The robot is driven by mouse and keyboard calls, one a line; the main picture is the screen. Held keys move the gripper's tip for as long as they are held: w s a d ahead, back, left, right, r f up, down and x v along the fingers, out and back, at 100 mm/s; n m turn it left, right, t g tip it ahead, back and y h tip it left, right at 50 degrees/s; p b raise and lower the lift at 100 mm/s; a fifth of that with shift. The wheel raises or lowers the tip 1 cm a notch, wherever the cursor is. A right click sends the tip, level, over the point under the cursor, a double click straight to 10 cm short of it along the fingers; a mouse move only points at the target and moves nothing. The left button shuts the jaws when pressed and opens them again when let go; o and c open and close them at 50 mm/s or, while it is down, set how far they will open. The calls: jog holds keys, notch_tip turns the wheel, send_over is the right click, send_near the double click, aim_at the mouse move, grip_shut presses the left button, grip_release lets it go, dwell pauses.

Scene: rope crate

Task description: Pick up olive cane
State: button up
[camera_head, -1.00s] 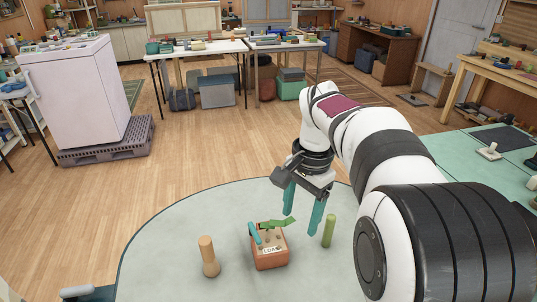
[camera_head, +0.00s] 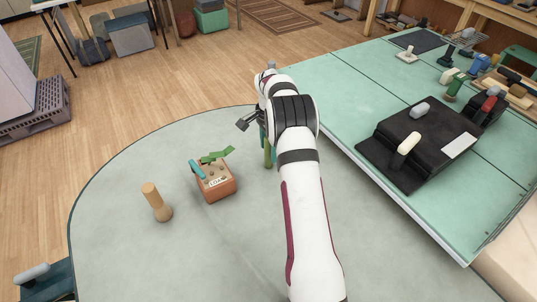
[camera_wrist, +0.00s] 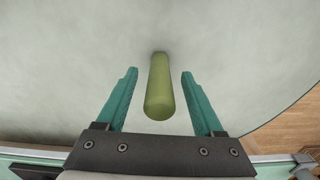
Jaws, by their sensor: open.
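The olive cane (camera_head: 268,155) is a plain green cylinder standing upright on the grey round table. My gripper (camera_head: 265,140) is at the cane, and my arm hides part of both in the head view. In the wrist view the cane (camera_wrist: 159,88) lies between my two teal fingers (camera_wrist: 160,74), with a visible gap on each side. My gripper is open and holds nothing.
A small orange-brown crate (camera_head: 217,191) with teal and green pieces stands left of the cane. A green-topped table (camera_head: 330,90) with a black machine (camera_head: 420,145) is at the right.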

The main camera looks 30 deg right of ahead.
aim_at(268, 164)
notch_tip(268, 164, down, 2)
jog(key=shift+f, duration=0.25)
grip_shut()
